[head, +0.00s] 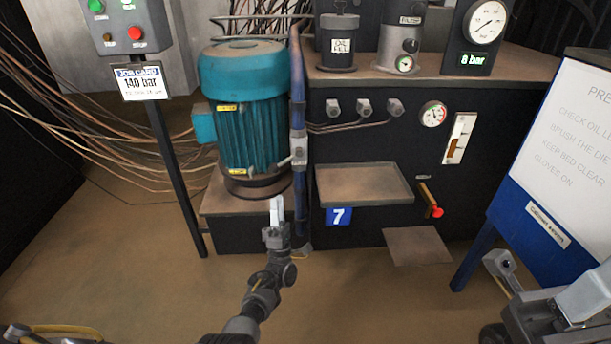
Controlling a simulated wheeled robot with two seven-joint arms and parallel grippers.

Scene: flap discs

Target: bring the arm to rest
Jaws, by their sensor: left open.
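My left gripper (277,209) is in the middle of the head view, at the end of my left arm, which reaches up from the bottom edge. Its pale fingers point away from me and are seen nearly edge-on. The gripper is open, and I see nothing held in it. In the picture it lies just below the teal motor (246,125) and left of the small shelf tray (362,184); I cannot tell the exact gap to them. Parts of my right arm show at the lower right corner, but its gripper fingers do not show.
A blue upright pipe (299,150) stands close behind the left gripper. A dark cabinet (345,233) with a red-tipped lever (431,202) is to its right. A white notice board (566,160) stands at right, a control post (172,170) at left.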

